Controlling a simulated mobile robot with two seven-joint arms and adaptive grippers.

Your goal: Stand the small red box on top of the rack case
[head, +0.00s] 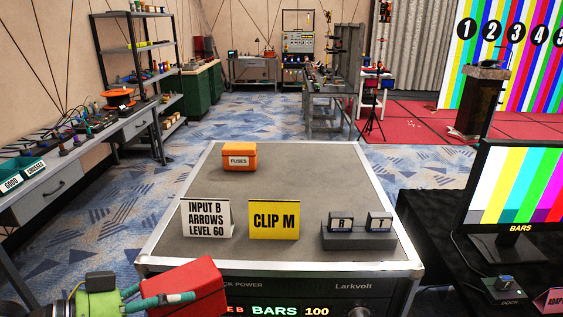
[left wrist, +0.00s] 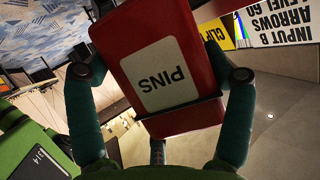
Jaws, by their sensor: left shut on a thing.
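The small red box (head: 194,287) is in my left gripper (head: 165,298), near the front left corner of the rack case. In the left wrist view the red box (left wrist: 160,65) shows a white label reading PINS, with a teal finger on each side of it. My left gripper (left wrist: 158,85) is shut on the box. The rack case (head: 300,190) has a grey top with a metal rim and a lit front panel reading BARS 100. In the head view the box covers part of the case's front left edge. My right gripper is in neither view.
On the case top stand an orange FUSES box (head: 239,157), a white INPUT B card (head: 206,218), a yellow CLIP M card (head: 274,220) and a dark holder (head: 358,238) with two small blocks. Bare top lies between them. A monitor (head: 518,195) stands on the right.

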